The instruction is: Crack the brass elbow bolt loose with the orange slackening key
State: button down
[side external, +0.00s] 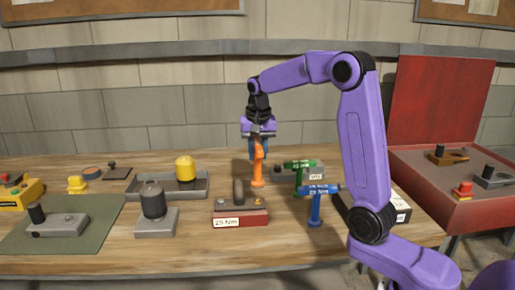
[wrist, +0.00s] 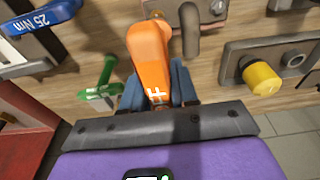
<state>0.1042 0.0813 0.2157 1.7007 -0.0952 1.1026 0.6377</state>
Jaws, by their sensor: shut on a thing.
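My gripper (side external: 259,148) points down and is shut on the orange slackening key (side external: 259,168). In the wrist view the key (wrist: 149,52) lies between the blue fingers of my gripper (wrist: 156,85). The key hangs roughly upright; I cannot tell whether its lower end touches the table. A grey-brown elbow pipe (side external: 238,191) rises from a red-based block (side external: 240,214) with a Nm label, in front and left of the key. The elbow (wrist: 190,32) is just right of the key in the wrist view. A bolt (wrist: 218,7) shows on the block; its brass colour is not clear.
A green-handled key (side external: 300,165) and a blue 25 Nm key (side external: 318,190) stand to the right. A grey tray with a yellow-capped part (side external: 186,170) and a dark-capped cylinder (side external: 153,201) are left. An open red case (side external: 446,190) is far right. Bare wood lies in front.

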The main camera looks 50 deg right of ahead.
aim_at(258, 168)
jog(key=shift+f, duration=2.55)
jog(key=shift+f, duration=0.35)
jog(key=shift+n, duration=1.3)
jog(key=shift+r, duration=2.8)
